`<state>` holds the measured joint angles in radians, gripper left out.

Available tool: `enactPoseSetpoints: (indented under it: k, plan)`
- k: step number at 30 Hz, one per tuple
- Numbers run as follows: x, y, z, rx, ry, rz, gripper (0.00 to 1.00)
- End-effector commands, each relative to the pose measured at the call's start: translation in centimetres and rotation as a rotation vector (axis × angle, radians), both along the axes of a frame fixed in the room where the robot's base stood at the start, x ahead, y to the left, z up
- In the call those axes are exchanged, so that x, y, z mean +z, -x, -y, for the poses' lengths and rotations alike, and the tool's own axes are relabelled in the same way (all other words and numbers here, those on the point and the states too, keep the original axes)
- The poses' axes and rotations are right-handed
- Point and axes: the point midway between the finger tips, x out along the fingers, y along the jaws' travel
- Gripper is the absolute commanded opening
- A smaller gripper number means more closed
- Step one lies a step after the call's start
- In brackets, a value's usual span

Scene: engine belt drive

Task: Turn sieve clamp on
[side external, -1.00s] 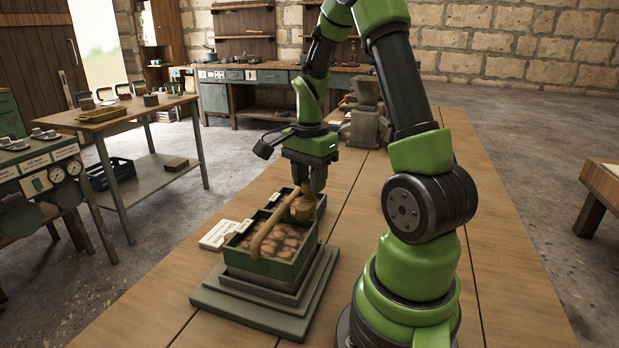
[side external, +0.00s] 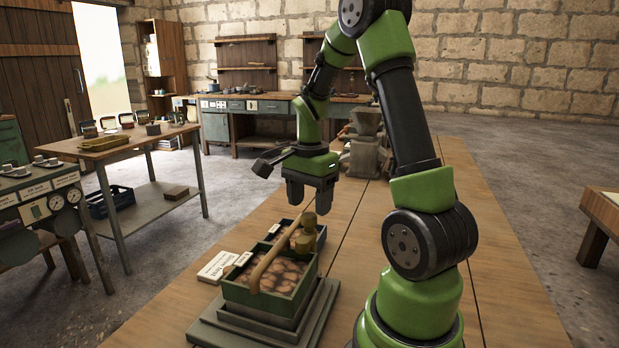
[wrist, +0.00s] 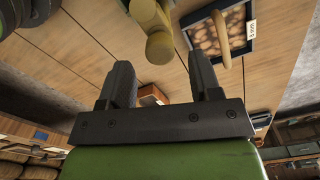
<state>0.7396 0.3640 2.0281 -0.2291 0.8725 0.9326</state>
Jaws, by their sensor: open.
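A green box (side external: 296,305) filled with brown rounded lumps sits on a stepped grey base (side external: 215,330); it seems to be the sieve. A curved wooden bar (side external: 271,259) crosses its top. An upright brass-coloured knob (side external: 307,236) stands at its back right corner and may be the clamp; its setting is unclear. My gripper (side external: 309,203) is open, empty and above the knob, pointing down with a gap between them. In the wrist view, the knob (wrist: 159,46) and bar (wrist: 221,38) lie beyond the open fingers (wrist: 160,85).
A pale labelled card (side external: 218,267) lies left of the box. A dark blue tray (side external: 277,229) stands behind it. A grey machine (side external: 365,145) stands farther back on the wooden table (side external: 420,300). The table between the box and that machine is mostly clear.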

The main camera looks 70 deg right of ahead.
Motion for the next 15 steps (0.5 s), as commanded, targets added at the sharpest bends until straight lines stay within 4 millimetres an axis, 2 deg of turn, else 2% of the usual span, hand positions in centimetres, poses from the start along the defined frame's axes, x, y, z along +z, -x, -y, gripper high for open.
enactPoseSetpoints:
  k: [3, 7, 12, 15]
  plan:
    - [2.5, -0.1, 0.1, 0.000, 0.007, 0.007, 0.58]
    - [4.9, -0.1, 0.1, -0.001, 0.005, 0.007, 0.58]
    - [6.9, 0.0, 0.1, -0.001, 0.003, 0.003, 0.58]
    - [7.4, 0.0, 0.0, 0.000, 0.002, 0.003, 0.58]
